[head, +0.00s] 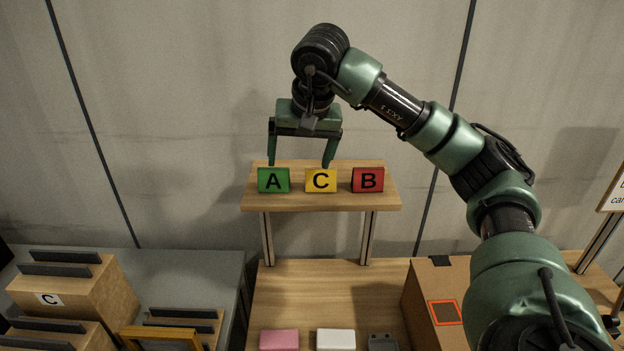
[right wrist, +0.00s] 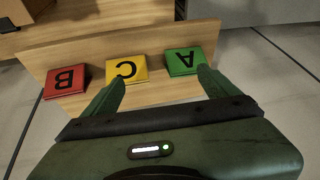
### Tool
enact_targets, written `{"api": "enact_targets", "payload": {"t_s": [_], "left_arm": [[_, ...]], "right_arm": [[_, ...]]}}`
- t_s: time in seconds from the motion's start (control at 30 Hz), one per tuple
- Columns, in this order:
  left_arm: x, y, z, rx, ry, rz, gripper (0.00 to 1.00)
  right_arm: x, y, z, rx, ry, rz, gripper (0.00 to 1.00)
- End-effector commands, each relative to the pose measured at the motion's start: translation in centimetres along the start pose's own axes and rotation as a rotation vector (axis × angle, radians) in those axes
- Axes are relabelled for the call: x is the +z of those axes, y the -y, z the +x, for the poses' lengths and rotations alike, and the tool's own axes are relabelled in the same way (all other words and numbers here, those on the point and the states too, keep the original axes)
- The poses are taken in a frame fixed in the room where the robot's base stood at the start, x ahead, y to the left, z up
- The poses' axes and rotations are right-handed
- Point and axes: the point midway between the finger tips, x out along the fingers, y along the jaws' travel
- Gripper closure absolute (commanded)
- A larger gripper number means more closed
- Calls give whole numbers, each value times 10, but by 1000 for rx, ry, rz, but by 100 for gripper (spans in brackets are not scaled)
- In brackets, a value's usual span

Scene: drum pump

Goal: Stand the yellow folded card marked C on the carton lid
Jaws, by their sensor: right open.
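The yellow folded card marked C (head: 320,181) stands on the raised wooden shelf, between the green card A (head: 274,180) and the red card B (head: 367,180). My right gripper (head: 299,163) is open and empty, above and behind the shelf near cards A and C. My left gripper is not in view.
The shelf (head: 320,203) stands on posts above a wooden table (head: 330,290). Pink (head: 279,340) and white (head: 336,339) blocks and a grey item (head: 382,342) lie at the table's front. A sign stands at far right.

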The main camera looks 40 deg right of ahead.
Motion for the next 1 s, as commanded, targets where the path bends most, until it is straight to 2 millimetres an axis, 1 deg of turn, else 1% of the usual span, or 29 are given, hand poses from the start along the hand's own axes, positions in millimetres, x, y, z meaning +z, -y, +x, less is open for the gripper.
{"api": "enact_targets", "payload": {"t_s": [0.03,0.1,0.2,0.47,0.63,0.73,0.83,1.0], "left_arm": [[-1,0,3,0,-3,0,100],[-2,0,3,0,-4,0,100],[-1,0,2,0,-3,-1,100],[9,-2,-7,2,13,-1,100],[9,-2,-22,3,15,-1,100],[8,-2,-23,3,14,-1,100],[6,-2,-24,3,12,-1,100],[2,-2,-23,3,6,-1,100]], "right_arm": [[-1,-22,-3,62,-4,21,11],[-2,-40,-6,122,-3,39,11],[-1,-52,-5,159,0,50,11],[-2,-56,22,162,2,50,11],[-2,-55,46,162,5,48,11],[-2,-57,61,159,3,50,11],[-1,-58,68,158,2,50,11],[-1,-58,70,157,1,50,11]]}}
